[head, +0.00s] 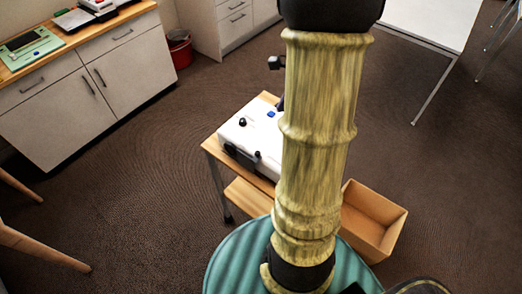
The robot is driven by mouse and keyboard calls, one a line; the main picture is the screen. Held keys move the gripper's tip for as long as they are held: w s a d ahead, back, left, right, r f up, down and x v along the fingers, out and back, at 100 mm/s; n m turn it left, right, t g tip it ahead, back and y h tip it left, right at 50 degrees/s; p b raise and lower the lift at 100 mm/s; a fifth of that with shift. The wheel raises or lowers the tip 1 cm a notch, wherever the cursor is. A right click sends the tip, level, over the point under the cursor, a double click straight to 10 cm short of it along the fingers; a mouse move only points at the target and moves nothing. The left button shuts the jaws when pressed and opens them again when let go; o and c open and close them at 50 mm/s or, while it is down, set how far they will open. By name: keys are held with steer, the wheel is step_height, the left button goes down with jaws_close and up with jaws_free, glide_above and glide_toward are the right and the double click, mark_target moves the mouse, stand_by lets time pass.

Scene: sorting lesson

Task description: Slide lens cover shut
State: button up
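A white box-shaped device (236,133) with black knobs, a blue button and a dark front strip sits on a small wooden table (211,147). My thick olive-coloured arm or column stands in front and hides the device's right side. I cannot make out a lens cover on the part that shows. A small black piece (275,62) sticks out left of the olive part, above the device; I cannot tell what it belongs to. My gripper is not in view.
An open cardboard-coloured box (375,216) is on the right, partly hidden. Cabinets with a wooden top (128,72) stand at left, a red bin (179,50) beside them. A white-topped table (430,22) is at back right. Chair legs (42,246) reach in at lower left. Carpet between is clear.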

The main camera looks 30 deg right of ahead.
mark_target(258, 152)
steer(key=shift+r, duration=0.1)
steer(key=b+x, duration=0.1)
steer(key=x, duration=1.6)
steer(key=shift+w+a+f, duration=0.1)
steer(key=shift+f, duration=0.1)
jaws_close()
